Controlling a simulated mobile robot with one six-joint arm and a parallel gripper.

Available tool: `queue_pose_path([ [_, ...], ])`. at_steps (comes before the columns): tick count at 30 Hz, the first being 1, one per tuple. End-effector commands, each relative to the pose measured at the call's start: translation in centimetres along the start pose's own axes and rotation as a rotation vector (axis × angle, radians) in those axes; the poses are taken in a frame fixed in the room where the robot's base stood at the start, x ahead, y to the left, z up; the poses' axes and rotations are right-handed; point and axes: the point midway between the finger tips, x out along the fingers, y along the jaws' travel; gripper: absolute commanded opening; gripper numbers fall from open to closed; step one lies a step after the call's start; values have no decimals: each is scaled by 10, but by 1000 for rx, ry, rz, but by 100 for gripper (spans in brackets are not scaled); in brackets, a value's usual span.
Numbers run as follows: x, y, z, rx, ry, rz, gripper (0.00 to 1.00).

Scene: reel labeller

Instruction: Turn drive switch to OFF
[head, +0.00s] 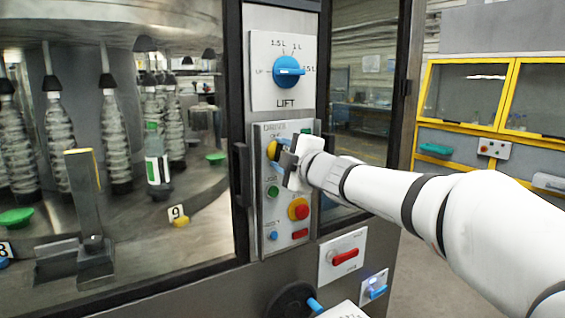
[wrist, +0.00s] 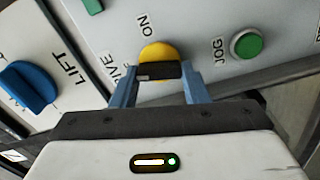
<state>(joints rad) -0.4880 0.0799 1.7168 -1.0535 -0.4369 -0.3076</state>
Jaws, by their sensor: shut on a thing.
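The drive switch (head: 271,150) is a yellow round knob near the top of the white control panel, under the word DRIVE. In the wrist view the yellow knob (wrist: 158,50) shows with a dark grip bar across it and a pale mark near the bar's left end. The word ON is printed beside it; an OFF label is not readable. My gripper (head: 281,151) is at the panel and partly covers the knob in the head view. In the wrist view its two blue fingers (wrist: 158,74) are shut on the bar, one at each end.
A green JOG button (wrist: 246,44) and a red button on yellow (head: 299,209) are close by on the panel. A blue LIFT knob (head: 288,72) is above. A red handle (head: 345,257) is below. Bottles stand behind glass at left.

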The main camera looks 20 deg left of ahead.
Motion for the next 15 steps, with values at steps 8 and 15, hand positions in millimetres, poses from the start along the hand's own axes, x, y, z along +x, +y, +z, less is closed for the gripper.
queue_pose_path([
  [8, 0, -3, 1, -173, -3, -2, 18],
  [15, 1, -3, 0, -248, -1, -3, 18],
])
